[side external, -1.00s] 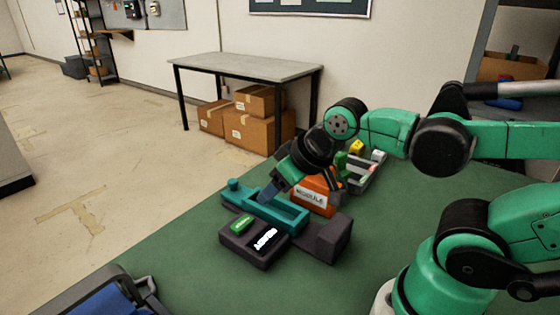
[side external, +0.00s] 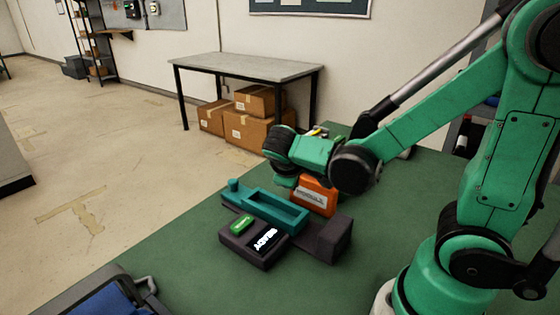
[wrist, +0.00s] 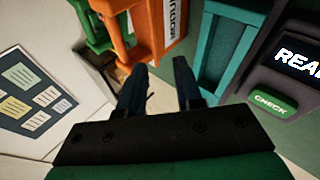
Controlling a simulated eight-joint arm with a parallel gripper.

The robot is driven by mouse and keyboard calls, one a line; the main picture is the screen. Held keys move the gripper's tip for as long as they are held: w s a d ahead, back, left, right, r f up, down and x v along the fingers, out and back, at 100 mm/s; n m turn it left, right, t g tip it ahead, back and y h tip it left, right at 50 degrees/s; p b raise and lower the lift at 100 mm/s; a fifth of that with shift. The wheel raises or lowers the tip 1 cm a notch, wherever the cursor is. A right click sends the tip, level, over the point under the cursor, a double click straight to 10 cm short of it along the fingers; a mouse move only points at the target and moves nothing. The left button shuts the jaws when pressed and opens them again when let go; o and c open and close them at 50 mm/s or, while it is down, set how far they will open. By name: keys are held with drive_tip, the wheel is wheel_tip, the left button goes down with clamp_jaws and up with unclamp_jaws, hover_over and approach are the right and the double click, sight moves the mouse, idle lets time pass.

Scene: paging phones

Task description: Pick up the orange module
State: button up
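The orange module (side external: 316,195), with a white label, stands upright behind the teal tray (side external: 288,217) in the side view. In the wrist view the orange module (wrist: 146,40) is at the top, beyond my left finger. My gripper (wrist: 160,72) has its two dark fingers apart with nothing between them. It points toward the gap between the module and the teal tray, which shows on the right (wrist: 222,50). In the side view my wrist and forearm hide the fingers and what lies behind the module.
A dark console (side external: 254,242) with a green CHECK button (side external: 242,222) and a lit display stands in front of the tray. A green part (wrist: 92,28) sits left of the module in the wrist view. The green tabletop (side external: 190,270) is clear at front.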

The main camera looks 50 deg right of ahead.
sight(314, 186)
drive_tip(key=shift+d+f+m+g+h, duration=0.1)
drive_tip(key=shift+d+f+g+h, duration=0.25)
drive_tip(key=shift+d+h, duration=0.9)
drive_tip(key=shift+d+f+m+g+h, duration=0.1)
drive_tip(key=shift+d+f+g+h, duration=0.25)
drive_tip(key=shift+d+h, duration=0.85)
drive_tip(key=shift+d+f+m+g+h, duration=0.15)
drive_tip(key=shift+d+g+h, duration=0.35)
drive_tip(key=shift+d, duration=1.35)
clamp_jaws()
